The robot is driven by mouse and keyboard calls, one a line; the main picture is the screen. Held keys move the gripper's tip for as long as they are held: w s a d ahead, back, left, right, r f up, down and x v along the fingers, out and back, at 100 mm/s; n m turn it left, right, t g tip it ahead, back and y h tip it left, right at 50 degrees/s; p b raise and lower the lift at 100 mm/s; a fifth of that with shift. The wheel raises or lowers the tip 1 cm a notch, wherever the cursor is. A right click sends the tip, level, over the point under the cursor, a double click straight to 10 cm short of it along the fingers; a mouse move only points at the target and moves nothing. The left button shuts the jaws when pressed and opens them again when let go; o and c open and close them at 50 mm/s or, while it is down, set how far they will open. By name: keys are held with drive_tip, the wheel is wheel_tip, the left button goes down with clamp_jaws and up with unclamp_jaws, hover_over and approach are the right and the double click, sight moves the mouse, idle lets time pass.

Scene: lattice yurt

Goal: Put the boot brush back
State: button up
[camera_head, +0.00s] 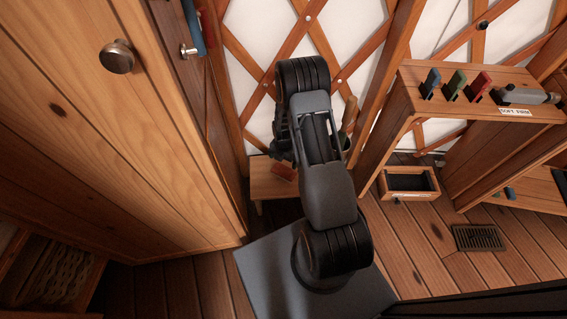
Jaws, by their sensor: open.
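A small reddish-brown block (284,171) lies on a low wooden stool (262,186) by the lattice wall; it may be the boot brush, but its bristles cannot be made out. An upright wooden handle (349,114) shows just right of my arm, its lower end partly hidden; I cannot tell what it belongs to. My arm rises through the middle of the picture. My gripper (281,146) is at its far end, left of the arm and above the stool. It is dark and mostly covered by the arm, is open, and nothing shows in it.
A wooden stand (421,101) at right carries blue, green and red items, a grey tool (522,96) and a label. An open wooden box (408,195) is beneath it. A wooden cabinet (120,130) fills the left. A floor vent (478,238) lies at right; nearby floor is clear.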

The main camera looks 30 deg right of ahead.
wheel_tip(320, 180, up, 5)
drive_tip(key=p, duration=0.1)
wheel_tip(320, 180, up, 17)
drive_tip(key=m+t, duration=0.1)
drive_tip(key=m, duration=0.9)
hover_over(284, 167)
drive_tip(key=s+a, duration=0.2)
drive_tip(key=a, duration=0.2)
drive_tip(key=s+a+r+m+t, duration=0.1)
drive_tip(key=s+a+r+m, duration=0.2)
drive_tip(key=s+r+m, duration=0.3)
drive_tip(key=s+a+r+m, duration=0.2)
drive_tip(key=s+r+m, duration=0.5)
drive_tip(key=s+m, duration=0.1)
drive_tip(key=shift+s+a+m+t, duration=0.3)
drive_tip(key=shift+a+m+t, duration=0.1)
